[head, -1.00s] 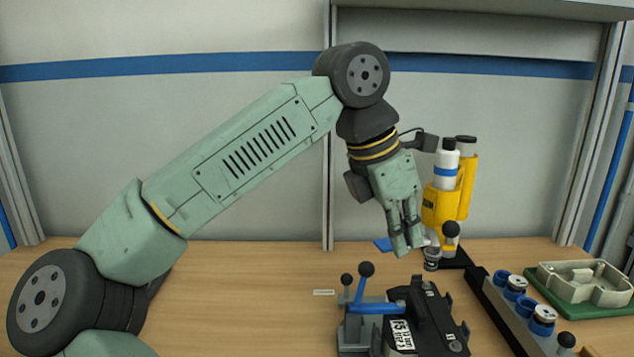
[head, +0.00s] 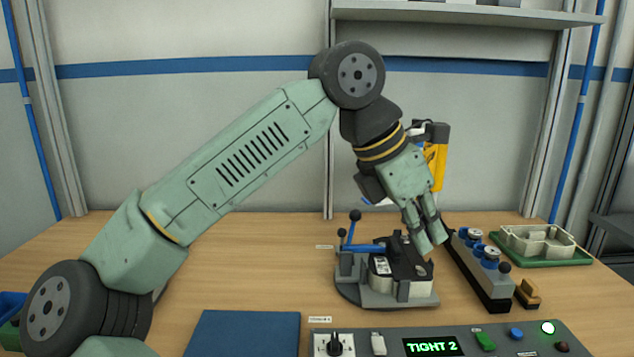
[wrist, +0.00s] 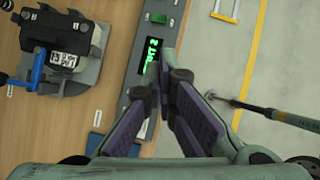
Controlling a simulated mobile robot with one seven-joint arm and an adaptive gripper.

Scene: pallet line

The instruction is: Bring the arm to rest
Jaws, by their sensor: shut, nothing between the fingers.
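My arm reaches up and over the bench in the head view, bent at the elbow. My gripper (head: 432,247) hangs down, fingers together and empty, in front of the right side of the clamp fixture in that picture. In the wrist view my gripper (wrist: 172,82) shows its fingertips close together with nothing between them. The fixture (head: 388,292) has a blue lever and holds a dark part; it also shows at the upper left of the wrist view (wrist: 70,75).
A control panel (head: 535,338) with a lit "TIGHT 2" display runs along the front edge. A rail with blue-collared pieces (head: 480,270) and a green tray (head: 545,262) stand at right. A yellow tool (head: 440,165) is behind my gripper. A blue mat (head: 243,333) lies front left.

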